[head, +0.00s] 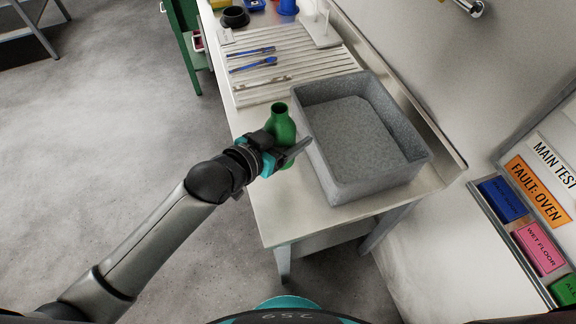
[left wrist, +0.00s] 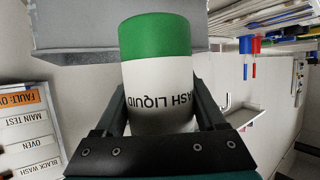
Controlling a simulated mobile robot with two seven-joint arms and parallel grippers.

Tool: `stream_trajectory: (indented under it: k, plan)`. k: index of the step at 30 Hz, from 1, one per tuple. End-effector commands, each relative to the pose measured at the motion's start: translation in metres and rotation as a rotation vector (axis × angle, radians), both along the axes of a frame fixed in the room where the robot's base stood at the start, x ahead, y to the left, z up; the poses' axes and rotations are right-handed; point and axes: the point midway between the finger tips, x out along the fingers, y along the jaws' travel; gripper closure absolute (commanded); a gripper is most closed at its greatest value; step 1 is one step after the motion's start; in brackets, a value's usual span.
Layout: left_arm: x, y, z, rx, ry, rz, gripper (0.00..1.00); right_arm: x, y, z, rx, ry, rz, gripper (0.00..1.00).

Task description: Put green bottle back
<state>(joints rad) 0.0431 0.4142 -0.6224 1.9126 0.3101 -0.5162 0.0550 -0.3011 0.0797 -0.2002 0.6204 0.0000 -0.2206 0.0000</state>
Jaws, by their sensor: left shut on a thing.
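The green bottle (head: 281,124) is in my left gripper (head: 283,151), at the front left edge of the table. In the head view its open green neck points up, and the gripper hides its lower part. In the left wrist view the bottle (left wrist: 157,70) sits between both fingers, with a green band and a white label reading "ASH LIQUID". My left gripper is shut on it. I cannot tell whether the bottle touches the table. My right gripper is not in view.
A grey tub (head: 408,172) stands on the table just right of the bottle. A white slatted rack (head: 300,82) with blue-handled tools lies behind. Blue and black containers stand at the far end. Open floor lies left of the table. Signs hang on the right wall.

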Motion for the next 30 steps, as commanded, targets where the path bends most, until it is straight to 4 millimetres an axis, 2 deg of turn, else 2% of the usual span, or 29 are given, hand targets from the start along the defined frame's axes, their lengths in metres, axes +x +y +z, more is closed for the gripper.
stream_trajectory:
  k: [1, 6, 12, 18, 21, 30]
  plan:
    - [0.000, 0.000, -0.018, -0.001, 0.002, 0.002, 1.00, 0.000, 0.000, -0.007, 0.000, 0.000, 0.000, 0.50]
    - [0.000, 0.000, -0.050, -0.001, 0.000, 0.000, 1.00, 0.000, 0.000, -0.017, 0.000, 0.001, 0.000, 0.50]
    - [0.001, -0.001, -0.065, -0.003, -0.003, 0.000, 1.00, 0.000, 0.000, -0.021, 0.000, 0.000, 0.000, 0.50]
    - [0.001, 0.000, -0.097, -0.003, 0.000, 0.001, 1.00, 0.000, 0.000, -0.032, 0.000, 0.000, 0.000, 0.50]
    - [0.001, 0.000, -0.103, -0.003, -0.003, 0.001, 1.00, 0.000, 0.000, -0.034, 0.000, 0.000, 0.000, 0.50]
    - [0.001, 0.000, -0.103, -0.003, -0.003, 0.001, 1.00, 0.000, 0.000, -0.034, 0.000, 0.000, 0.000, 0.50]
